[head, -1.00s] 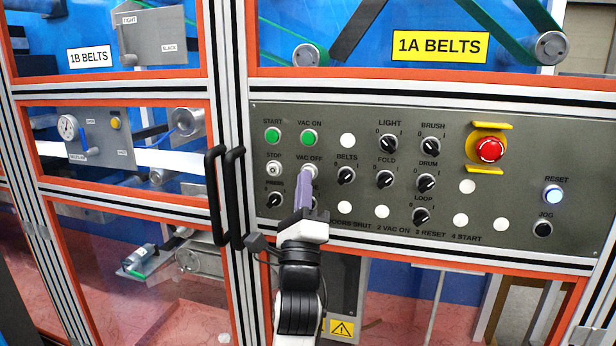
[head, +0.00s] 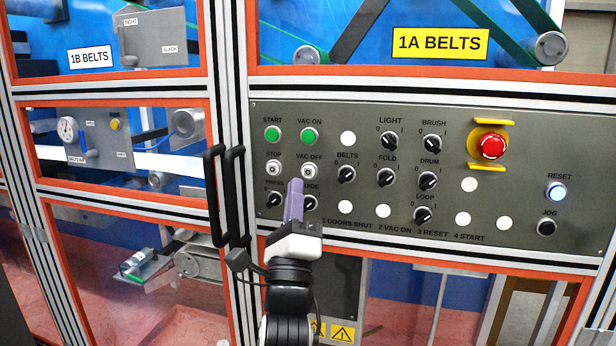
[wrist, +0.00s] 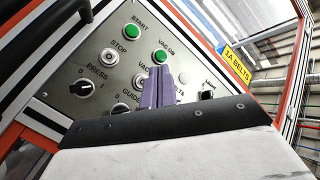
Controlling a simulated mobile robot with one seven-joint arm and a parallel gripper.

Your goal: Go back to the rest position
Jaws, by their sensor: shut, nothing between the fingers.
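My gripper (head: 294,202) has purple fingers that are closed together with nothing between them. In the head view it stands in front of the lower left part of the grey control panel (head: 400,225), below the VAC OFF button (head: 309,170), and partly covers the GUIDE knob (head: 310,203). In the wrist view the fingers (wrist: 160,86) point at the panel between the PRESS knob (wrist: 82,88) and the VAC ON button (wrist: 160,55). I cannot tell the exact gap to the panel.
Black door handles (head: 233,195) stick out just left of my gripper. A red emergency button (head: 492,146) with yellow guards sits on the panel's right. The RESET button (head: 555,192) glows bluish white. Orange-edged windows (head: 130,150) lie to the left.

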